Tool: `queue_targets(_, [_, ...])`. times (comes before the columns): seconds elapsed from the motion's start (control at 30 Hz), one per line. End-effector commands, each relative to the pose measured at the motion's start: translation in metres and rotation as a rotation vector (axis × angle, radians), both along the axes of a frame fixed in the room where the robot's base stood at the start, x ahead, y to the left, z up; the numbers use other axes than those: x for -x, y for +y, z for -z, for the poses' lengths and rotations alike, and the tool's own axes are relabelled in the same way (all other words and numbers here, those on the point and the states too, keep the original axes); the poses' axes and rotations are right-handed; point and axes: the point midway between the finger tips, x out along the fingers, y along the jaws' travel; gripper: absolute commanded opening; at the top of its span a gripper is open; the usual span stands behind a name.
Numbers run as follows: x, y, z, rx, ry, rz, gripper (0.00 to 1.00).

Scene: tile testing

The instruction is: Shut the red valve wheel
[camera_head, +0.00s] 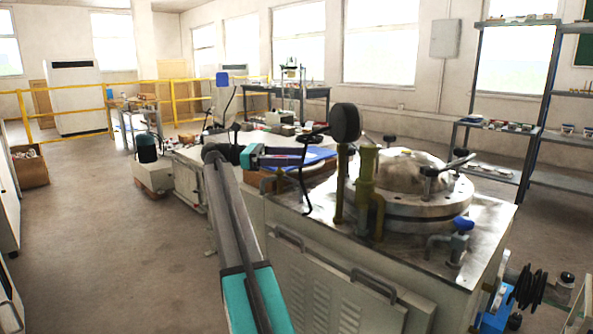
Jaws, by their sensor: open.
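I cannot make out a red valve wheel in this view. A steel machine (400,235) with a round lidded vessel (410,178) stands at the centre right. On its top are olive-green upright pipes (366,195), a dark round disc-shaped part (345,122) on a post, and a small blue handle (462,223) on a grey pipe at the front right. My arm rises from the bottom and bends right. My gripper (309,168), dark and thin-fingered, is at its end, left of the pipes and disc. It is open, with nothing visibly held.
A cluttered bench (190,155) with a blue sheet stands behind my arm. Metal shelves (505,130) are at the right and yellow railings (60,120) at the back left. The floor (110,240) at the left is clear. A blue device (495,320) is at the bottom right.

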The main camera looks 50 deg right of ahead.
Motion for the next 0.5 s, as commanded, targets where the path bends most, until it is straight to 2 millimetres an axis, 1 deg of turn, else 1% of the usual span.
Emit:
queue_targets(0.03, [0.003, 0.002, 0.003, 0.002, -0.001, 0.000, 0.75])
queue_targets(0.5, [0.022, 0.020, 0.001, 0.000, -0.001, 0.000, 0.75])
